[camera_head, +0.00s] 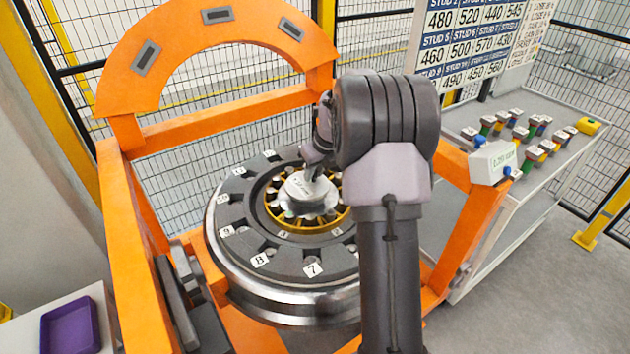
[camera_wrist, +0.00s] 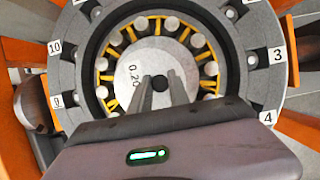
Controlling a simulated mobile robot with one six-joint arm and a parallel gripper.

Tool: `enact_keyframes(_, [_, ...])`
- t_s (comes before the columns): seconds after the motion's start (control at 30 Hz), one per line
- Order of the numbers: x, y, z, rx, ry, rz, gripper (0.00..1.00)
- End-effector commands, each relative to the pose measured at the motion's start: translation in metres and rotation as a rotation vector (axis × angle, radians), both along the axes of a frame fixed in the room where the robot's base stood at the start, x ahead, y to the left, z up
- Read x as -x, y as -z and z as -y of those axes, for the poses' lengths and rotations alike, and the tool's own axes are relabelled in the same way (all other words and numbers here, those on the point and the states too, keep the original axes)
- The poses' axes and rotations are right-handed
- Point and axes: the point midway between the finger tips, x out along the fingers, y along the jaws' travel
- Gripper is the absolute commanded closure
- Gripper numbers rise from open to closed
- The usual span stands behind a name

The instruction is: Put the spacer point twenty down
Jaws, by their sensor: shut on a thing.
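The spacer (camera_wrist: 128,78) is a pale round disc marked 0.20 in the wrist view. In the head view the spacer (camera_head: 300,195) is over the middle of the wheelset, inside the yellow roller cage (camera_head: 284,222). My gripper (camera_wrist: 160,82) is shut on the spacer at its dark centre. In the head view my gripper (camera_head: 314,174) comes down on the spacer from above, partly hidden by my arm. I cannot tell whether the spacer touches the surface under it. Its near edge is hidden by my gripper in the wrist view.
A dark ring with numbered tags (camera_head: 255,255) surrounds the cage. The orange gantry frame (camera_head: 130,240) stands around the wheelset. A purple tray (camera_head: 70,328) lies at lower left.

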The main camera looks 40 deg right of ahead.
Motion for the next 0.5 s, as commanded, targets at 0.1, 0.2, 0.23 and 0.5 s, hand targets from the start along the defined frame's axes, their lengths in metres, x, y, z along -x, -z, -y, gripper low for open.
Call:
enact_keyframes(0.1, [-0.006, 0.005, 0.008, 0.000, 0.000, 0.000, 1.00])
enact_keyframes(0.2, [-0.005, 0.030, 0.007, -0.001, 0.000, -0.001, 1.00])
enact_keyframes(0.23, [-0.005, 0.035, 0.007, 0.000, 0.000, 0.000, 1.00])
enact_keyframes(0.5, [-0.005, 0.036, 0.007, 0.001, -0.001, 0.002, 1.00])
